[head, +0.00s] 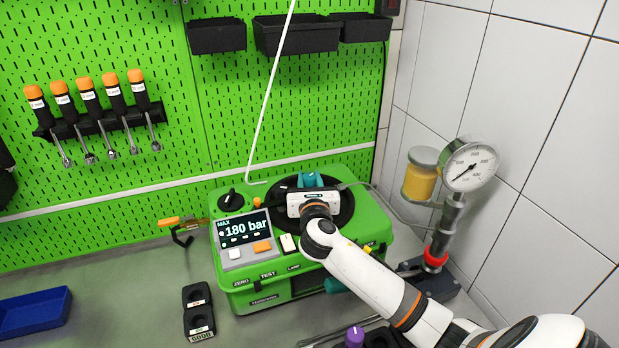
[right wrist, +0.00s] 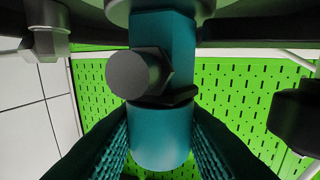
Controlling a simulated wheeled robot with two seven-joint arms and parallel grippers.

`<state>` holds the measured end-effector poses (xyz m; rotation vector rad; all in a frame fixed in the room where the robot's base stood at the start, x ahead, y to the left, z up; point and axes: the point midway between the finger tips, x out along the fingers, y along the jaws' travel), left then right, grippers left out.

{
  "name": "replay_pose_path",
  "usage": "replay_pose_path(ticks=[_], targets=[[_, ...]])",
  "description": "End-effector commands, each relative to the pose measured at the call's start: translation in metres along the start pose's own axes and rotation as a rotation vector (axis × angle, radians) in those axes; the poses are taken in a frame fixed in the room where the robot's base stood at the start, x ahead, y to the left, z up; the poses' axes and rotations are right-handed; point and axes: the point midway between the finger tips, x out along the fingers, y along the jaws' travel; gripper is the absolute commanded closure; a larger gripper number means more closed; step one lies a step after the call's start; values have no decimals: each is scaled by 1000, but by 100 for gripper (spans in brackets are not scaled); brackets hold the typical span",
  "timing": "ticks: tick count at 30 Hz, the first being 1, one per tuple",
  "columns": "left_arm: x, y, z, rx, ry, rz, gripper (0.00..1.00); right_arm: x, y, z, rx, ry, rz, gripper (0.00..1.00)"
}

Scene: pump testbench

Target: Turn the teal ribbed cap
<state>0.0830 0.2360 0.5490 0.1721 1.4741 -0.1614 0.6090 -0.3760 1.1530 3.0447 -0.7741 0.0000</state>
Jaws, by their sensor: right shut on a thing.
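The teal ribbed cap (head: 311,180) stands in the round black recess on top of the green pump unit, mostly hidden behind my right gripper (head: 310,190). In the right wrist view, the smooth teal end (right wrist: 160,140) lies between the two dark fingers of my right gripper (right wrist: 160,158), with ribbed teal surfaces along both inner sides. My right gripper is shut on it. A grey round knob and a dark hex piece show beside it on the teal body. I cannot see how far the cap is turned. My left gripper is not in view.
The green pump unit (head: 243,285) has a display reading 180 bar. A pressure gauge (head: 468,164) and a yellow-filled jar (head: 420,176) stand to its right. A dark two-button box (head: 198,312) and a blue tray (head: 35,312) lie left. Bench between them is clear.

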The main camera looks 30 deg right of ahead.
Motion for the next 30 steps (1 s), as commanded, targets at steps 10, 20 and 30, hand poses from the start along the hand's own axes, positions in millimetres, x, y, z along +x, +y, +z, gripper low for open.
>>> replay_pose_path(ticks=[10,20,30], targets=[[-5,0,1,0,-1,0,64,0,0,0,0,0,91,93],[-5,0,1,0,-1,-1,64,0,0,0,-1,0,95,93],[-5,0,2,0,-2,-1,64,0,0,0,0,0,94,48]])
